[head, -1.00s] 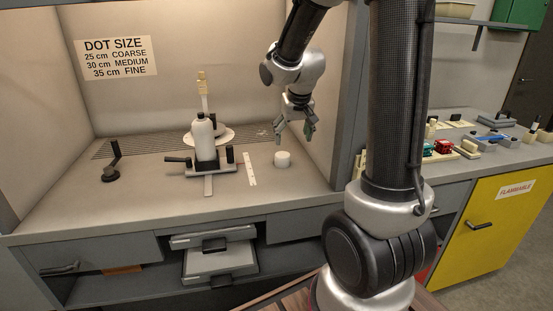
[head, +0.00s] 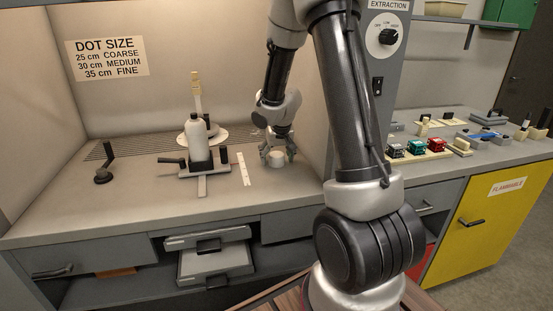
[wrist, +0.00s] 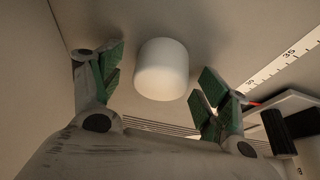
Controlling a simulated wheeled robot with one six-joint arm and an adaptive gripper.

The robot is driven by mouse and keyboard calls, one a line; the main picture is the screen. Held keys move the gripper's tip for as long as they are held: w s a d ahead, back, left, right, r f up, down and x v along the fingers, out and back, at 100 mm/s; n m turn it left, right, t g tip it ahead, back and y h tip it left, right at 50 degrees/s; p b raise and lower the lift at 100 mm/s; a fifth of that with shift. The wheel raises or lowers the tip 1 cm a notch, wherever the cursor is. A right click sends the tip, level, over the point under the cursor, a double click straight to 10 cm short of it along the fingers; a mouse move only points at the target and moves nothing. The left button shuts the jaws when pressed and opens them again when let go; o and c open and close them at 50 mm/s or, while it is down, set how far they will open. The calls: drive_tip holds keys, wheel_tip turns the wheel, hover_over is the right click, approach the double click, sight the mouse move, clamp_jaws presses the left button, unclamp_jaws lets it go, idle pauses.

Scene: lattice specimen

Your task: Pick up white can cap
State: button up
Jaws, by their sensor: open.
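The white can cap (head: 276,158) is a short white cylinder standing on the grey bench top, right of the ruler. My gripper (head: 277,155) is low over the bench at the cap, with a finger on each side of it in the head view. In the wrist view the cap (wrist: 162,69) lies between and a little beyond the open green-padded fingers (wrist: 160,88). Gaps show between the cap and both fingers there. Nothing is held.
A white spray can (head: 200,143) stands in a holder with black handles left of the cap. A white ruler (head: 243,169) lies between them. A black-handled stand (head: 104,163) is at the far left. The booth's back wall (head: 175,100) is behind.

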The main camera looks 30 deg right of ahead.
drive_tip(key=c, duration=0.8)
